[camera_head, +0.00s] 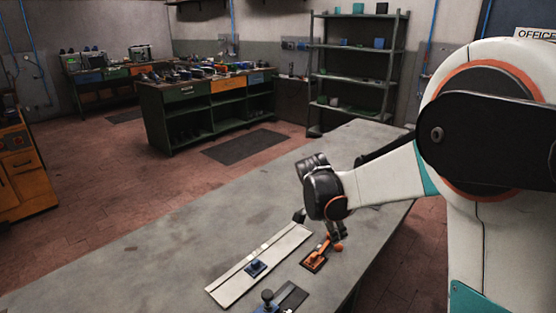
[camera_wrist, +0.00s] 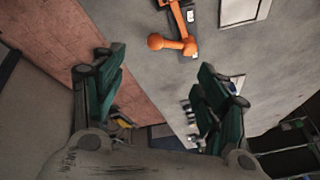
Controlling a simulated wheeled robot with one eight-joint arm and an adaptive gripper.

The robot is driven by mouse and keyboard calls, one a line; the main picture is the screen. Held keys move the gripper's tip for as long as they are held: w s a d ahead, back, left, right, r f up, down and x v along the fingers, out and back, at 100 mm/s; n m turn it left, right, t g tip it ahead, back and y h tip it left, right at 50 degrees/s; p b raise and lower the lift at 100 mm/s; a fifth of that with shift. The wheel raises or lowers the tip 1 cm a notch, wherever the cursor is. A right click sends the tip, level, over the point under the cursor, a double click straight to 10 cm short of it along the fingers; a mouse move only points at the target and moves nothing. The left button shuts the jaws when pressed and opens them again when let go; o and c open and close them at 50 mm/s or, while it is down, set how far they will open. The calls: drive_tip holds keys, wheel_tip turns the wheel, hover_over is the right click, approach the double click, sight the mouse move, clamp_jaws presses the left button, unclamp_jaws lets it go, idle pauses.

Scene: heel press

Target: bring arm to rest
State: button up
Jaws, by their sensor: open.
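My gripper (camera_wrist: 155,95) shows in the wrist view with its two green-padded fingers spread wide apart and nothing between them. In the head view my arm reaches in from the right, and its dark wrist hangs over the grey table (camera_head: 180,235). My gripper is partly hidden there behind the wrist.
A pale flat plate (camera_head: 235,285) with a small blue part (camera_head: 256,267) lies left of the orange tool. A dark knobbed piece (camera_head: 268,298) sits at the near edge. The table's left part is clear. A green workbench (camera_head: 180,122) and shelves (camera_head: 355,70) stand behind.

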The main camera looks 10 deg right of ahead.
drive_tip(key=s+a+r+n+t+y, duration=0.1)
drive_tip(key=s+r+n, duration=0.2)
drive_tip(key=s, duration=0.6)
drive_tip(key=s+a+r+n+t+y, duration=0.1)
drive_tip(key=s+r+n, duration=0.2)
drive_tip(key=s+n, duration=0.4)
drive_tip(key=s+a+r+n+t+y, duration=0.1)
drive_tip(key=s+r+n, duration=0.3)
drive_tip(key=s, duration=0.8)
drive_tip(key=shift+s+a+n+t+y, duration=0.3)
drive_tip(key=shift+n+t+y, duration=0.25)
drive_tip(key=shift+n, duration=0.35)
